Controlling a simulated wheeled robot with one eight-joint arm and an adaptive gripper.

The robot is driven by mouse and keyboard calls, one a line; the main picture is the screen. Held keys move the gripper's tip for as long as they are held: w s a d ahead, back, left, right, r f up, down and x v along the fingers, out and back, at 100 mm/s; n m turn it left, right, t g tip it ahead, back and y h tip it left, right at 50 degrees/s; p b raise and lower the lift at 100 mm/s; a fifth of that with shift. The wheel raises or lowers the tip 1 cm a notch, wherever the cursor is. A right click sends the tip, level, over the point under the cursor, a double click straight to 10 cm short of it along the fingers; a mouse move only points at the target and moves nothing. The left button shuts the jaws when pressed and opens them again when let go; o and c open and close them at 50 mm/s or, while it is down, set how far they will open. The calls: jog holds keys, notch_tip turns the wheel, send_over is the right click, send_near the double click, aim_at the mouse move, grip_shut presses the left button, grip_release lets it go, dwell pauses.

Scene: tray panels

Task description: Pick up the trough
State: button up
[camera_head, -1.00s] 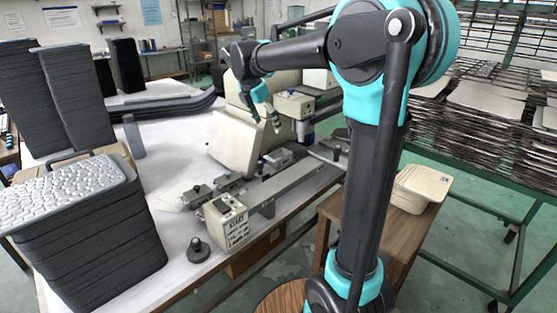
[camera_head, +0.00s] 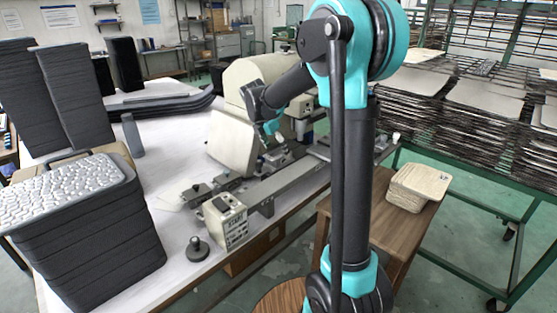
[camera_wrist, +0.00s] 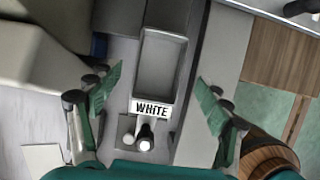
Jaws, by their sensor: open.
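In the wrist view the trough (camera_wrist: 164,62) is a grey, narrow, open-topped channel with raised sides. My gripper (camera_wrist: 161,85) is open, with one teal finger on each side of the trough's line and visible gaps between. Nothing is held. In the head view my gripper (camera_head: 273,139) points down over the machine beside the cream housing (camera_head: 237,140). The trough is too small and partly hidden there to make out clearly.
A long metal rail (camera_head: 282,183) and a cream START box (camera_head: 225,219) lie near my gripper. A stack of dark trays (camera_head: 105,247) stands at left. A wooden stand (camera_head: 397,232) with a pale block (camera_head: 418,186) is at right. A dark-and-white knob (camera_wrist: 145,138) sits below the label.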

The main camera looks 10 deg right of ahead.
aim_at(279, 153)
jog(key=shift+x, duration=1.85)
jog(key=c, duration=1.5)
jog(key=shift+r, duration=0.1)
